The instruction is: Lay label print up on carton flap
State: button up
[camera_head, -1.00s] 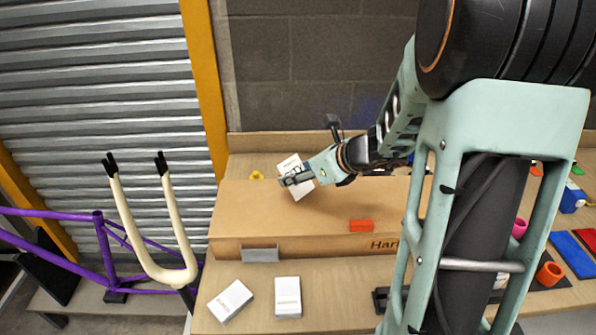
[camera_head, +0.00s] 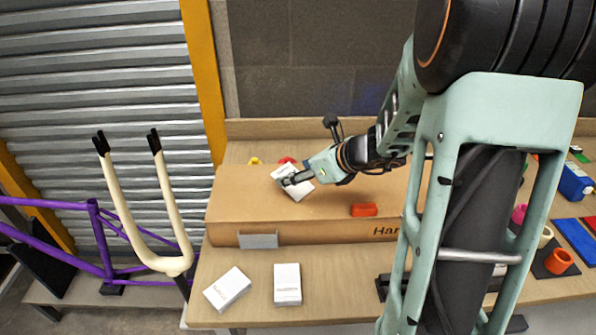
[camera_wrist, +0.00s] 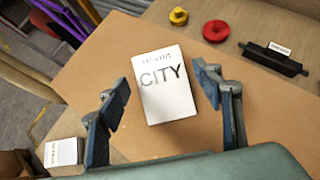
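The label (camera_wrist: 168,95) is a white card with "CITY" in dark letters and a smaller line above it. Its print faces up in the wrist view. It appears to lie flat on the brown top of the carton (camera_wrist: 255,110), somewhat turned. In the head view the label (camera_head: 300,192) is on the left part of the carton (camera_head: 320,232), partly hidden by my gripper (camera_head: 290,181). In the wrist view my gripper (camera_wrist: 166,103) is open, with one blue-padded finger on each side of the label and visible gaps to it.
A red-orange block (camera_head: 363,209) lies on the carton, right of the label. A grey bracket (camera_head: 258,240) is at the carton's front. Two white boxes (camera_head: 228,289) (camera_head: 287,284) lie on the bench. Yellow (camera_wrist: 178,16) and red (camera_wrist: 216,31) round pieces sit behind the carton.

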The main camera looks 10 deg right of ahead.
jog(key=shift+o, duration=0.7)
jog(key=shift+s+d+r, duration=0.1)
jog(key=shift+r, duration=0.05)
jog(key=v, duration=1.1)
jog(key=shift+s, duration=0.25)
jog(key=shift+d+r, duration=0.1)
jog(key=shift+r, duration=0.05)
